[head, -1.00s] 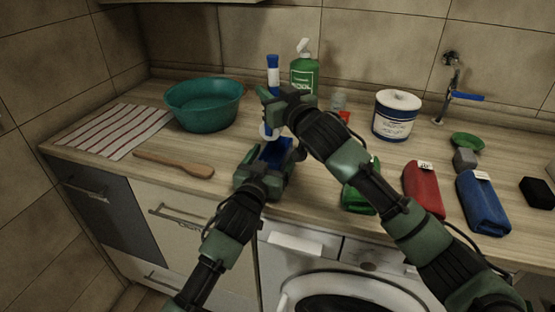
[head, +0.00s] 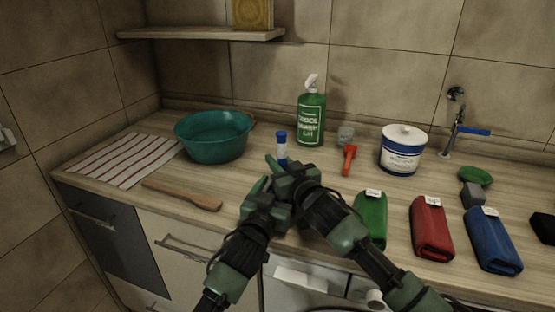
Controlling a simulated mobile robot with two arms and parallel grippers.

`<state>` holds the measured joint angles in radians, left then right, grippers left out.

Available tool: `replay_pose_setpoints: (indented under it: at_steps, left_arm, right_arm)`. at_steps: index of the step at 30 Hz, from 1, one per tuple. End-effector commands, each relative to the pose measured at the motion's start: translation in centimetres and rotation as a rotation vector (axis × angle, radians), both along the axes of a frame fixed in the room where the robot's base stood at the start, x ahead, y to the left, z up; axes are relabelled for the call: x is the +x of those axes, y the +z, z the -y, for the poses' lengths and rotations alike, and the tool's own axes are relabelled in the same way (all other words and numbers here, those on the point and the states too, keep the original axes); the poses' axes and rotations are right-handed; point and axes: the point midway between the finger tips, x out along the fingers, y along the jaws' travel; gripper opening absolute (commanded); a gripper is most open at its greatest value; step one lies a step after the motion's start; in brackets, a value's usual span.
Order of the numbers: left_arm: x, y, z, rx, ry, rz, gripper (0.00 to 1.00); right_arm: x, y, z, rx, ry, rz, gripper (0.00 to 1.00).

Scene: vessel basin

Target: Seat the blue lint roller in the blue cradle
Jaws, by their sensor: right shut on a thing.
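The blue lint roller (head: 281,137) stands roughly upright just behind my grippers, with its blue end and a pale band showing. Its lower part is hidden. My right gripper (head: 284,176) is shut on the roller, low over the counter near its front edge. My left gripper (head: 262,197) is right beside it, at the lower left, and the two overlap in the picture. Its jaws are too covered to tell open from shut. The blue cradle is hidden behind my grippers, so I cannot tell whether the roller touches it.
A teal basin (head: 213,138), a striped cloth (head: 124,161) and a wooden spatula (head: 182,196) lie left. A green spray bottle (head: 311,121), a red-handled item (head: 348,160) and a white-blue tub (head: 402,152) stand behind. Green (head: 371,222), red (head: 431,230) and blue (head: 492,243) folded cloths lie right.

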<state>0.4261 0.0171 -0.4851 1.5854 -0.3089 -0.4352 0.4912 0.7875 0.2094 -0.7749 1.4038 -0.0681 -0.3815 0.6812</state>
Motion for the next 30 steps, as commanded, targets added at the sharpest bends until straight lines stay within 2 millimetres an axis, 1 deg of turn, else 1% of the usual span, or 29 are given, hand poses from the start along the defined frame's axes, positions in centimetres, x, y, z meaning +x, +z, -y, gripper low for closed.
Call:
replay_pose_setpoints:
  at_steps: [3, 4, 5, 6, 15, 17, 20, 21, 22, 26, 30]
  left_arm:
    - [0.0, -0.1, 0.0, 0.0, 0.0, 0.0, 0.81]
    - [0.0, -0.1, 0.0, 0.0, 0.0, 0.0, 0.81]
    - [0.0, -0.1, 0.0, 0.0, 0.0, 0.0, 0.81]
    - [0.0, -0.1, 0.0, 0.0, 0.0, 0.0, 0.81]
    - [0.0, -0.2, 0.0, 0.0, 0.0, 0.0, 0.81]
    - [0.0, -0.4, 0.0, 0.0, 0.0, 0.0, 0.81]
    - [0.0, -1.4, 0.0, 0.0, 0.0, 0.0, 0.81]
    - [0.0, -0.9, 0.0, 0.0, 0.0, 0.001, 0.81]
    - [0.0, -0.8, 0.0, 0.0, 0.0, 0.0, 0.81]
    - [0.0, -0.8, 0.0, 0.0, 0.0, 0.0, 0.81]
    - [0.0, -0.8, 0.0, 0.0, 0.0, 0.0, 0.81]
  right_arm:
    - [0.0, 0.0, 0.0, 0.0, 0.0, 0.001, 0.0]
    - [0.0, 0.0, 0.0, 0.0, 0.0, 0.0, 0.28]
    - [0.0, 0.0, 0.0, 0.0, 0.0, 0.0, 0.36]
    - [0.0, 0.0, 0.0, 0.0, 0.0, 0.0, 0.41]
    - [0.0, -0.1, 0.0, 0.0, 0.0, 0.0, 0.41]
    - [0.0, -0.2, 0.0, -0.001, 0.0, 0.0, 0.41]
    - [0.0, -0.8, 0.1, -0.001, -0.001, 0.0, 0.41]
    - [-0.5, -0.5, 0.3, 0.001, 0.0, 0.0, 0.41]
    - [-0.9, -0.5, 0.5, 0.002, 0.0, -0.001, 0.41]
    - [-2.9, -0.4, 1.7, 0.001, 0.0, -0.002, 0.41]
    - [-5.3, -0.2, 3.2, 0.001, 0.0, -0.002, 0.41]
